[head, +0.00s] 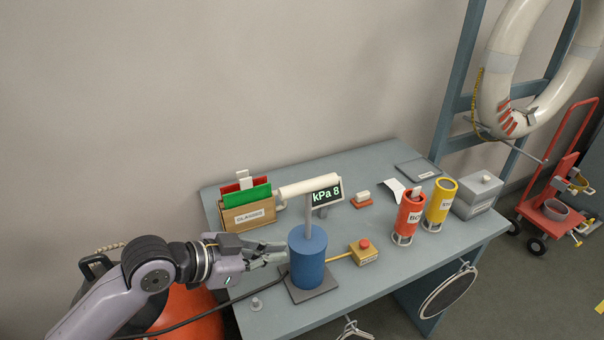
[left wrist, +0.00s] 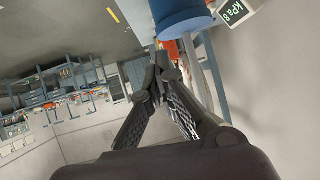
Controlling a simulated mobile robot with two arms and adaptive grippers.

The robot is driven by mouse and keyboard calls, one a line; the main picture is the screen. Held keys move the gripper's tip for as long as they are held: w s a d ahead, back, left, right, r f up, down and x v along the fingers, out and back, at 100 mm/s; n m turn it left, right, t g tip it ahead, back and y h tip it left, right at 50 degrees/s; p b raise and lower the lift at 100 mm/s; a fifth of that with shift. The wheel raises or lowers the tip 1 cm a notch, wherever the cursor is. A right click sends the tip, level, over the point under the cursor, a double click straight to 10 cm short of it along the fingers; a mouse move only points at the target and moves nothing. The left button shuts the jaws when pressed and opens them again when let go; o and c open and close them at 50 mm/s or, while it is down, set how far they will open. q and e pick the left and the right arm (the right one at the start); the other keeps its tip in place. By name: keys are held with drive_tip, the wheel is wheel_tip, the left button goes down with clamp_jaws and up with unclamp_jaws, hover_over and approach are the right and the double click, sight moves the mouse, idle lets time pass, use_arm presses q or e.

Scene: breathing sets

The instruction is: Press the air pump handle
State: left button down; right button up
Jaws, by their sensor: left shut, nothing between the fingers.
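The air pump stands on the table's front left part. Its blue cylinder (head: 308,258) sits upright on a dark base plate (head: 311,289). A grey rod (head: 309,221) rises from it to a cream crossbar handle (head: 306,188), raised well above the cylinder. A display (head: 326,196) behind the handle reads "kPa 8". My left gripper (head: 284,252) is shut and empty, just left of the cylinder and below the handle; I cannot tell whether it touches. In the left wrist view, my shut fingers (left wrist: 164,72) point toward the blue cylinder (left wrist: 181,12).
A box of coloured cards (head: 250,213) stands behind my left gripper. Red (head: 409,218) and yellow (head: 439,205) canisters and a grey box (head: 477,198) stand farther right. A dark hose crosses the table's front left.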

use_arm(q)
wheel_tip(320, 180, up, 19)
drive_tip(key=w+a+m+h, duration=0.2)
drive_tip(key=a+h, duration=0.1)
drive_tip(key=shift+t, duration=0.3)
drive_tip(key=shift+w+d+r, duration=0.15)
drive_tip(key=p, duration=0.5)
hover_over(309, 186)
drive_tip(key=s+a, duration=0.1)
drive_tip(key=s, duration=0.1)
drive_tip(key=f, duration=0.3)
drive_tip(key=f+p, duration=0.1)
drive_tip(key=f, duration=0.2)
drive_tip(key=shift+w+a+f, duration=0.15)
drive_tip(key=shift+w+f, duration=0.1)
drive_tip(key=shift+w, duration=0.15)
drive_tip(key=shift+f, duration=0.1)
